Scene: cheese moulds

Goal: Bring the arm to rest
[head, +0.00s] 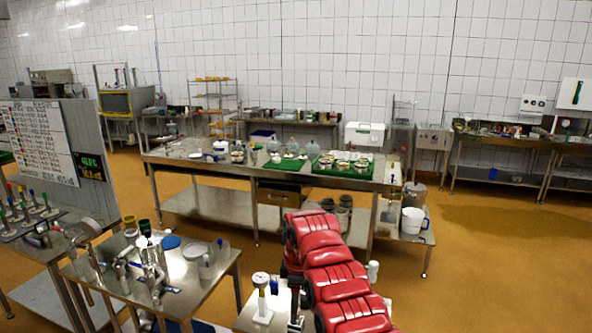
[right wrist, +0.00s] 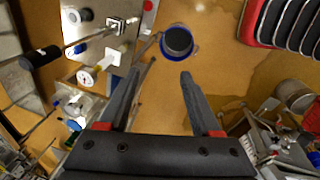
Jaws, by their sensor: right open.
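My right arm, with red padded covers, reaches in from the bottom of the head view, in front of the long steel workbench (head: 220,171). In the right wrist view my right gripper (right wrist: 160,75) has its two dark fingers spread apart, with nothing between them. In the head view its fingers are hidden behind the arm or too small to make out. My left gripper is in neither view.
The workbench carries green mats (head: 285,164) with moulds. A small steel table (head: 205,285) with fittings stands at lower left. A white bucket (head: 413,221) sits on a low stand at right. A blue-rimmed container (right wrist: 178,42) shows beyond the fingers. Floor at right is clear.

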